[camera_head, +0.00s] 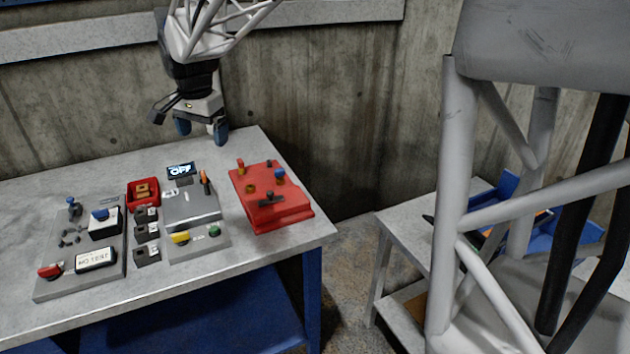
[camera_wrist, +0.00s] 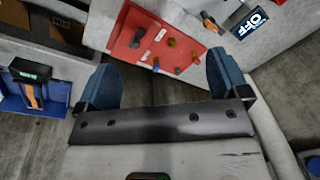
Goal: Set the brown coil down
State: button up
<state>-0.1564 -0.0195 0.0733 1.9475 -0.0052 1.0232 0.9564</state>
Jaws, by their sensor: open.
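My gripper (camera_head: 202,130) is open, raised above the back edge of the grey table. In the wrist view the two blue fingers of my gripper (camera_wrist: 163,66) stand wide apart with nothing between them. A small brownish ring (camera_head: 250,189), which may be the brown coil, sits on top of the red block (camera_head: 283,212); it is too small to be sure. The red block also shows beyond the fingers in the wrist view (camera_wrist: 135,38), with several small coloured parts on it. My gripper is apart from the block, behind it and to its left.
A red bin (camera_head: 131,199) with orange-brown pieces stands left of a grey device (camera_head: 190,207) and its "OFF" display (camera_head: 181,169). A grey panel (camera_head: 80,240) with a red knob lies at the left. A second table (camera_head: 396,222) with blue trays stands right, across a floor gap.

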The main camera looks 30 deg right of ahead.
jog(key=s+d+f+n, duration=0.2)
jog(key=s+d+n, duration=0.1)
jog(key=s, duration=0.9)
jog(key=s+d+f+n, duration=0.2)
jog(key=s+d+n, duration=0.1)
jog(key=s, duration=0.9)
jog(key=s+d+f+n+t, duration=0.1)
jog(key=s+d+f+n, duration=0.1)
jog(key=s, duration=1)
jog(key=d+n, duration=0.1)
jog(key=d, duration=0.1)
jog(key=shift+s+d+f, duration=0.3)
jog(key=shift+d, duration=0.05)
